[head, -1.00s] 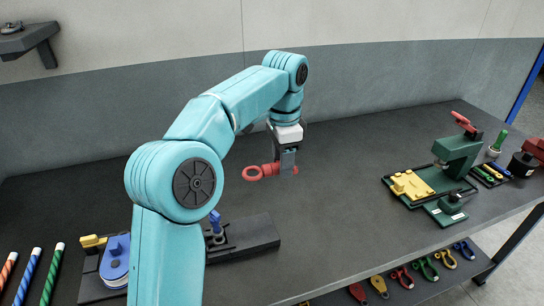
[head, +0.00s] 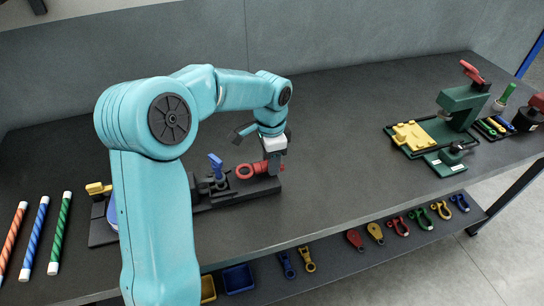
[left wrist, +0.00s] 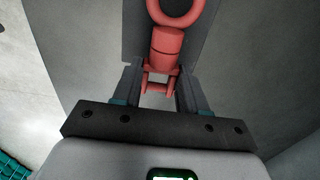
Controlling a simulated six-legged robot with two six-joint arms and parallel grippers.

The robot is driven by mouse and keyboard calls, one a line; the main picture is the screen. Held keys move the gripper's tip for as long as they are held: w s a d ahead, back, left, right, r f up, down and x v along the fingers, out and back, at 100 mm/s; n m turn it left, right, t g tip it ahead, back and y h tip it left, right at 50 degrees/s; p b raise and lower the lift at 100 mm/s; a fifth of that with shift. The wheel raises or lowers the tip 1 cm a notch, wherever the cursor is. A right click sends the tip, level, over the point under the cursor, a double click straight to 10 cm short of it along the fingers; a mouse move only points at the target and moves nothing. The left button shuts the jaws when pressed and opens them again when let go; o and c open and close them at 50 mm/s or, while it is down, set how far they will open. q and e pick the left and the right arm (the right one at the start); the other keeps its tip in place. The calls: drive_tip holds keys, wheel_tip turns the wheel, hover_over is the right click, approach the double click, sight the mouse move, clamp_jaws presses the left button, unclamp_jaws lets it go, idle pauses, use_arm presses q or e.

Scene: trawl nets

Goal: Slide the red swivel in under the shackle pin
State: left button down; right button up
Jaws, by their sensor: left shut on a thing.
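The red swivel (head: 246,171) is in the jaws of my left gripper (head: 272,165), its ring pointing left over the right end of the dark base block. In the left wrist view the swivel (left wrist: 166,48) lies between the two fingers (left wrist: 160,85), with its ring away from the palm. The blue shackle pin (head: 215,162) stands upright on the block, just left of the swivel's ring. The shackle (head: 220,183) under the pin is small and partly hard to make out. I see a gap between ring and pin. My right gripper is not in view.
The dark base block (head: 262,187) lies along the table front, partly hidden by my arm. Striped rods (head: 35,235) lie at left. A green press (head: 462,104) with a yellow block (head: 411,135) stands at right. A lower shelf holds several coloured shackles (head: 400,226). The table middle is clear.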

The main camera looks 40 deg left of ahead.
use_arm(q)
drive_tip(key=shift+s+a+f+b, duration=0.1)
drive_tip(key=shift+s+f+b, duration=0.05)
drive_tip(key=shift+f+b, duration=0.55)
drive_tip(key=shift+s+a+f+b, duration=0.1)
drive_tip(key=shift+s+a+b, duration=0.3)
drive_tip(key=shift+s, duration=0.55)
drive_tip(key=shift+s+a+b, duration=0.15)
drive_tip(key=shift+s+a, duration=0.35)
drive_tip(key=shift+s, duration=0.4)
drive_tip(key=shift+s+a+b, duration=0.15)
drive_tip(key=shift+s+a, duration=0.35)
drive_tip(key=shift+s, duration=0.4)
drive_tip(key=shift+s, duration=0.1)
drive_tip(key=c, duration=0.5)
unclamp_jaws()
wheel_tip(320, 180, up, 16)
drive_tip(key=shift+r+p, duration=0.2)
drive_tip(key=shift+p, duration=0.85)
drive_tip(key=shift+r, duration=0.1)
